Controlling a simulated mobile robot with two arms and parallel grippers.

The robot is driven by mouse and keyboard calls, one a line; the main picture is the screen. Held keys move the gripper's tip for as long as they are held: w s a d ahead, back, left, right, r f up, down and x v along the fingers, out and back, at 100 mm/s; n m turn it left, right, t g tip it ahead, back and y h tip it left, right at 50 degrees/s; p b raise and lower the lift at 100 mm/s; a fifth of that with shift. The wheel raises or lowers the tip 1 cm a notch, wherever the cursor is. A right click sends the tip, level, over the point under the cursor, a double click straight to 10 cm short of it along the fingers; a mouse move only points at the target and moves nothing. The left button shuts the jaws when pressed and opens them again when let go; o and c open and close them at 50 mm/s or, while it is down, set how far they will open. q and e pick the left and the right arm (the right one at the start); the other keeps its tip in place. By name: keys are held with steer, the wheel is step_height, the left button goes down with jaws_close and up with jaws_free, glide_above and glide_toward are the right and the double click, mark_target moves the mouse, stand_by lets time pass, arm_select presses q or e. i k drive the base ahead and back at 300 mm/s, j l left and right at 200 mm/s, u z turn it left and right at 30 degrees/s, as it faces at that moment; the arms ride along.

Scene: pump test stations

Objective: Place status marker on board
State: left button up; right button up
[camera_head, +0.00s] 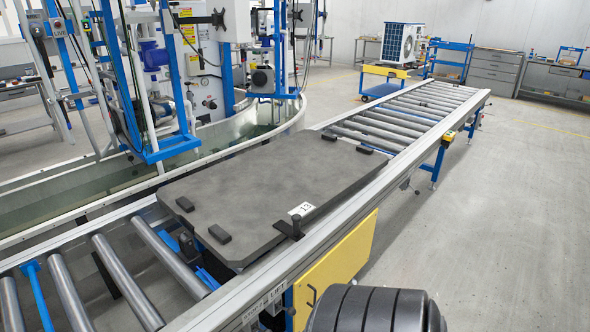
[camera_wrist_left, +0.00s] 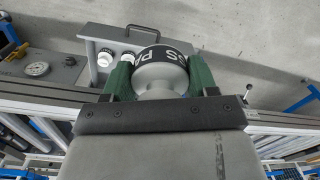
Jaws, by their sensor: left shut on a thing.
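My left gripper (camera_wrist_left: 163,80) has green fingers and is shut on the status marker (camera_wrist_left: 160,72). The marker is a round, pale grey piece with a black band and white letters, partly cut off, reading "SS P". The gripper holds it over or near a grey panel (camera_wrist_left: 85,45); I cannot tell the gap. I cannot tell for sure which thing is the board. A yellow panel (camera_head: 352,258) with dark hooks hangs on the near side of the conveyor in the head view. My left gripper does not show in the head view, and my right gripper is in neither view.
A dark pallet plate (camera_head: 270,185) with a "13" tag (camera_head: 301,209) lies on the roller conveyor (camera_head: 415,112). The grey panel carries two white round pieces (camera_wrist_left: 104,57) and a handle (camera_wrist_left: 142,29). A gauge (camera_wrist_left: 37,69) sits left. The floor (camera_head: 500,220) at right is clear.

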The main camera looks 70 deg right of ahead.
mark_target(289, 175)
steer(key=k+z, duration=0.45)
steer(key=k+l+z, duration=0.3)
steer(key=z, duration=0.15)
steer(key=i+l+z, duration=0.3)
steer(key=i+l, duration=0.25)
steer(key=l, duration=0.25)
steer(key=i+l+z, duration=0.3)
steer(key=i+l, duration=1.9)
